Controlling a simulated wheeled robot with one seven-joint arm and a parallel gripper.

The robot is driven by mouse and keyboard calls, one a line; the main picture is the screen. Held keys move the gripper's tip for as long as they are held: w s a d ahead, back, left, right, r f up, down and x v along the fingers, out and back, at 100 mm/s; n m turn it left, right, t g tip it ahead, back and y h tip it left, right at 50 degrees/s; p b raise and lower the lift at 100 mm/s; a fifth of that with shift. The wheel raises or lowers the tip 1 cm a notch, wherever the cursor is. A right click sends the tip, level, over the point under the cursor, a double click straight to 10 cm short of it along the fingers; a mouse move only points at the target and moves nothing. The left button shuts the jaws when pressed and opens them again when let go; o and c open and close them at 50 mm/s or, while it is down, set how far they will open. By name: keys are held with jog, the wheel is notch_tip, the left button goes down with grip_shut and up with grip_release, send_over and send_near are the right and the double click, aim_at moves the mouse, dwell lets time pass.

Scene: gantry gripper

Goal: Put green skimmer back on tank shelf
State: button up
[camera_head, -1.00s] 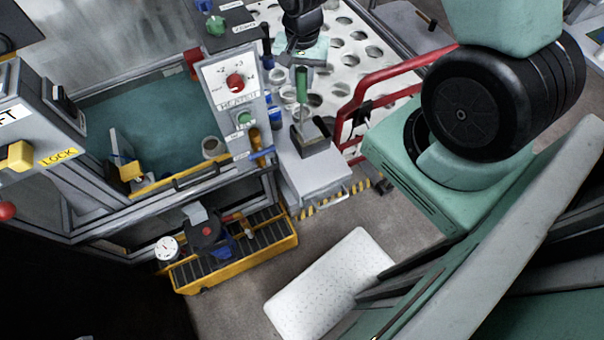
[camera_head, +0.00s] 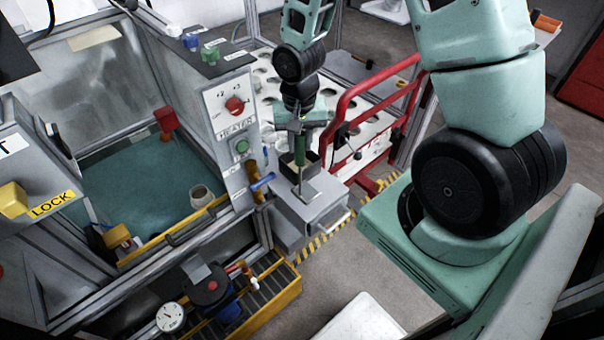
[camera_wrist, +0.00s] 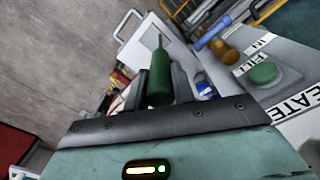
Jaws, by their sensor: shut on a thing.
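The green skimmer (camera_head: 300,151) has a green handle and a thin grey rod leading down to a flat grey end. My gripper (camera_head: 299,129) is shut on the top of the handle and holds it roughly upright. In the wrist view the green handle (camera_wrist: 158,82) stands between my two dark fingers (camera_wrist: 161,84), its thin rod pointing away. The flat end is over the top of a grey box-like ledge (camera_head: 322,208) beside the tank; I cannot tell whether it touches. Which surface is the tank shelf is not clear.
A dark open holder (camera_head: 314,163) sits just behind the skimmer. The heater panel (camera_head: 233,112), with red and green knobs, stands close on the left. A red rail (camera_head: 350,97) stands on the right. The tank (camera_head: 150,185) holds teal liquid.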

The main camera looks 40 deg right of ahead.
aim_at(300, 158)
jog(key=shift+f, duration=2.9)
jog(key=shift+f, duration=0.2)
jog(key=o, duration=1)
jog(key=shift+r, duration=0.2)
